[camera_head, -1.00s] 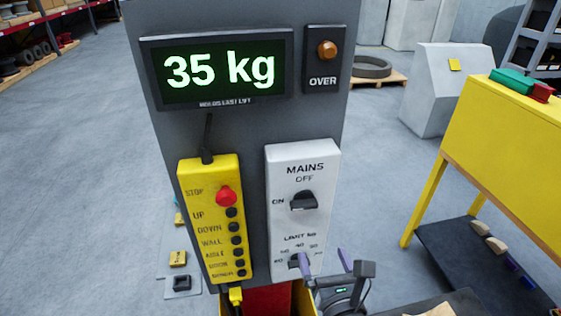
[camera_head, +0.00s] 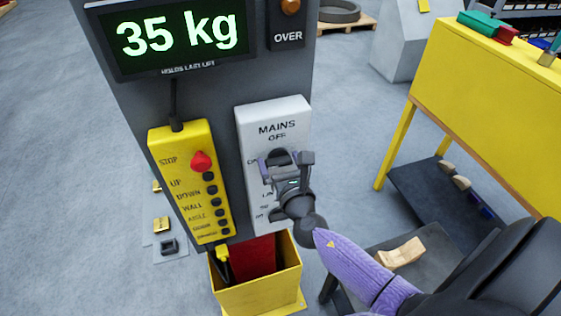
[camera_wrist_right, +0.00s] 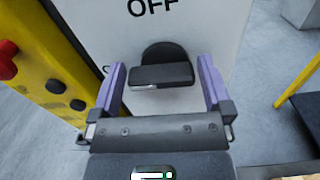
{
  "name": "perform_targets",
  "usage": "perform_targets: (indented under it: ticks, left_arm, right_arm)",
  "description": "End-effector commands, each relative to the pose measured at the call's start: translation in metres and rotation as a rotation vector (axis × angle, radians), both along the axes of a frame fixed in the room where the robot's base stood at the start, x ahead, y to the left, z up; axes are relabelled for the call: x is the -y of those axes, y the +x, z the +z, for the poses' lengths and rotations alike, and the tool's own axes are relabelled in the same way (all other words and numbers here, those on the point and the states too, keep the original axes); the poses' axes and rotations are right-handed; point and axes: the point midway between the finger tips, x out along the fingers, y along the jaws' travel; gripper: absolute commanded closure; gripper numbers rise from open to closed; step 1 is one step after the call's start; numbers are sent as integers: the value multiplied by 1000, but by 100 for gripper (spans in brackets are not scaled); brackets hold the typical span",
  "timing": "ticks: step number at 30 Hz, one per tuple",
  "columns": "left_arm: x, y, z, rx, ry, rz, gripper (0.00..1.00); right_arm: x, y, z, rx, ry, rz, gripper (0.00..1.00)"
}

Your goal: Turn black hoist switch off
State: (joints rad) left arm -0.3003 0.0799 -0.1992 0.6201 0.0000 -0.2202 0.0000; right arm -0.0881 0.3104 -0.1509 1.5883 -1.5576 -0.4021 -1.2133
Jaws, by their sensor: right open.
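The black hoist switch (camera_wrist_right: 163,68) is on the white MAINS panel (camera_head: 290,113), below the word OFF. In the wrist view its round base has a thick handle lying horizontally in front of it. In the head view the switch is mostly hidden behind my right gripper (camera_head: 284,160). My right gripper also shows in the wrist view (camera_wrist_right: 162,85), open, with one purple finger on each side of the handle. Gaps show between the handle and both fingers, and nothing is held. My left gripper is not in view.
A yellow pendant (camera_head: 190,180) with a red stop button hangs close to the left of the panel. A display (camera_head: 178,35) reads 35 kg above. A yellow bin (camera_head: 258,292) stands below, and a yellow bench (camera_head: 490,110) is at the right.

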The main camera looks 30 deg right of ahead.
Motion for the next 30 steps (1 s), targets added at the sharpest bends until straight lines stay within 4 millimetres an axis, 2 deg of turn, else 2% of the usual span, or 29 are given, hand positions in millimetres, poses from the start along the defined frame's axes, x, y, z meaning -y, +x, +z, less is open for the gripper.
perform_targets:
  ticks: [1, 2, 9, 11, 12, 20, 30]
  left_arm:
    - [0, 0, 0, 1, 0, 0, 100]
    - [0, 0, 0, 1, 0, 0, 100]
    - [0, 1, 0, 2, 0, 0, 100]
    - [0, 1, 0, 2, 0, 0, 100]
    - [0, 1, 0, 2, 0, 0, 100]
    - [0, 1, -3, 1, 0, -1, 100]
    - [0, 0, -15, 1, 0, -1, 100]
  right_arm:
    - [0, 0, 0, 0, 0, 0, 0]
    - [0, 0, 0, 0, 0, 0, 4]
    - [0, 0, 0, 0, 0, 0, 55]
    - [0, 0, 0, 0, 0, 0, 68]
    - [0, 0, 0, 0, 0, 0, 71]
    - [0, -1, -1, 9, 37, 0, 71]
    - [2, -1, -2, 65, 270, -1, 71]
